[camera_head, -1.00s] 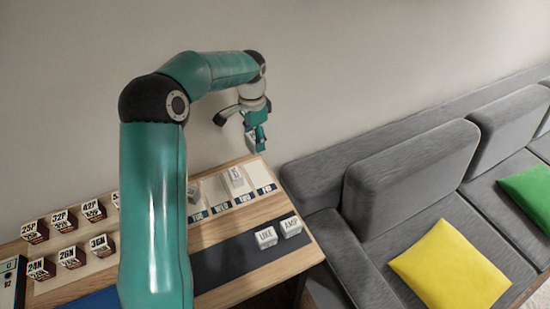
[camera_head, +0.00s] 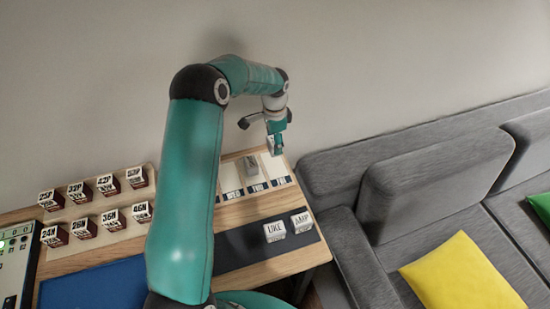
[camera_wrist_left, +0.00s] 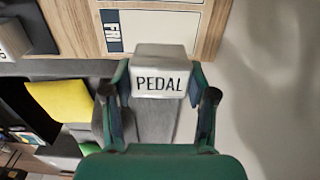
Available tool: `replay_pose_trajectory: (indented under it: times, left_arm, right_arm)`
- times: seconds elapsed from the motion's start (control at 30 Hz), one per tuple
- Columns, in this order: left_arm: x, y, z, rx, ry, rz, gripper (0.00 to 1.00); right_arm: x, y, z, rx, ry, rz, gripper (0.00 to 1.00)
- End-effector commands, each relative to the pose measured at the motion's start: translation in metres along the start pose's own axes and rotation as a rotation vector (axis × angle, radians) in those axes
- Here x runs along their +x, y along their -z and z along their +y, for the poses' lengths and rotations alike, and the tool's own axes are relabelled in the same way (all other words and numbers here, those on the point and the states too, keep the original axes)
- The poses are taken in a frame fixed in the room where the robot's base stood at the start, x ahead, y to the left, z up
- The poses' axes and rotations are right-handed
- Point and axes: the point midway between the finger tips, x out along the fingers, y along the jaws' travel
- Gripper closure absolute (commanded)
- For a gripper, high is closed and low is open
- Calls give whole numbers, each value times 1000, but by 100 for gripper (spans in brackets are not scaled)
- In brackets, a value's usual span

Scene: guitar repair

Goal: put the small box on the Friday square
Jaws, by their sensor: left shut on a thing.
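My left gripper (camera_head: 275,146) is above the right end of the row of day squares on the table. In the left wrist view it is shut on a small pale grey box (camera_wrist_left: 160,72) marked PEDAL. The Friday square (camera_wrist_left: 150,28), white with a dark blue FRI label, lies beyond the box in that view, near the wooden edge. In the head view the Friday square (camera_head: 280,180) is the rightmost of the row, partly under the gripper. The held box looks to be above the table. My right gripper is not in view.
Boxes marked UKE (camera_head: 274,231) and AMP (camera_head: 302,222) sit on a dark strip in front. Several labelled blocks (camera_head: 107,186) stand at the left. A grey sofa (camera_head: 420,190) adjoins the table's right end.

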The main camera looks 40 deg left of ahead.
Motion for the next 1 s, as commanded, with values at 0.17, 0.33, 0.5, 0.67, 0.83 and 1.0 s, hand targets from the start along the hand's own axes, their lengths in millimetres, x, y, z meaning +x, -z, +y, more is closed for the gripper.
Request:
replay_pose_trajectory:
  times: [0.17, 0.33, 0.5, 0.67, 0.83, 1.0]
  left_arm:
    - [26, -1, -1, -3, 1, 0, 80]
    - [36, -3, -1, -5, 1, -1, 80]
    - [62, -3, -1, -6, 0, -1, 80]
    - [70, -3, -2, -6, 2, 1, 80]
    - [69, -3, -2, -6, 1, 0, 80]
    - [71, -4, -2, -6, 1, 0, 37]
  right_arm:
    - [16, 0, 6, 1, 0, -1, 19]
    - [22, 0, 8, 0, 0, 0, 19]
    - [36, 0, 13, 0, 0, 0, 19]
    - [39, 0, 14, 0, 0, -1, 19]
    - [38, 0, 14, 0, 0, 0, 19]
    - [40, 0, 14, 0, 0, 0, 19]
